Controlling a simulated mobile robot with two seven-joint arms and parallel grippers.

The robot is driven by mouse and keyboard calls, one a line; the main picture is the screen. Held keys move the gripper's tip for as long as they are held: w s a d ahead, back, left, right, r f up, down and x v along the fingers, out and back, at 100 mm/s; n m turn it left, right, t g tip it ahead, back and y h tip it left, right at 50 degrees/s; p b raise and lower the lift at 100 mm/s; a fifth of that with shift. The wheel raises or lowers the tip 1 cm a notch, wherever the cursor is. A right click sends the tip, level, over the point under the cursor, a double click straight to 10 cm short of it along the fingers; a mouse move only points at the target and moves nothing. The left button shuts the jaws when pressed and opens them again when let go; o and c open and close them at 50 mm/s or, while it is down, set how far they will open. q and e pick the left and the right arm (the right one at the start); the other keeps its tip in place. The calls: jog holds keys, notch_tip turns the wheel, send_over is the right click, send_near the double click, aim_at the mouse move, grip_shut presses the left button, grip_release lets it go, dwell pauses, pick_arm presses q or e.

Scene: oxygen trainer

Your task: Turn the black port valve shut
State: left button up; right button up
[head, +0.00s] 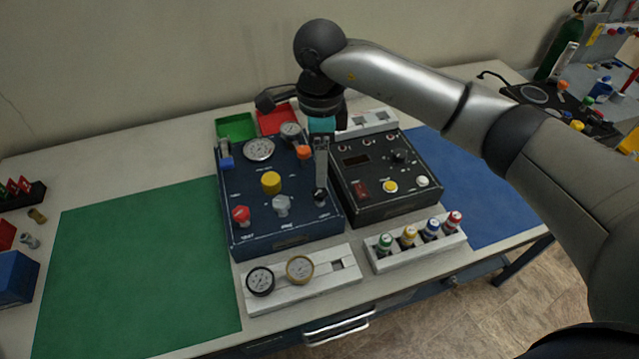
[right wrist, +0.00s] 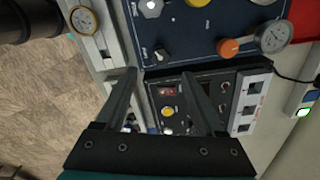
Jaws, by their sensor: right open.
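The black port valve is a small dark knob (head: 319,194) at the lower right corner of the dark blue panel box (head: 285,234). In the right wrist view the black knob (right wrist: 162,53) shows just beyond the gap between my fingertips. My right gripper (head: 321,182) points down over that corner, its fingers overlapping the knob's upper side in the head view. In the right wrist view the right gripper (right wrist: 160,74) is open, with nothing between its fingers. I cannot tell whether a finger touches the knob. My left gripper is not in view.
The blue panel also carries a yellow knob (head: 271,182), red knob (head: 240,214), grey knob (head: 281,204), orange knob (head: 304,152) and gauges. A black control box (head: 384,208) stands close on the right. A bottle rack (head: 420,252) and gauge tray (head: 305,291) lie in front. The green mat (head: 140,265) is clear.

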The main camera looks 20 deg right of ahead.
aim_at(320, 191)
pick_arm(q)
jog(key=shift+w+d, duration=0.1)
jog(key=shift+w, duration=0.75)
pick_arm(e)
notch_tip(320, 191, down, 8)
jog(key=shift+r, duration=0.15)
jog(key=shift+c, duration=0.3)
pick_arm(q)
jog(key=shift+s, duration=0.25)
pick_arm(e)
grip_shut()
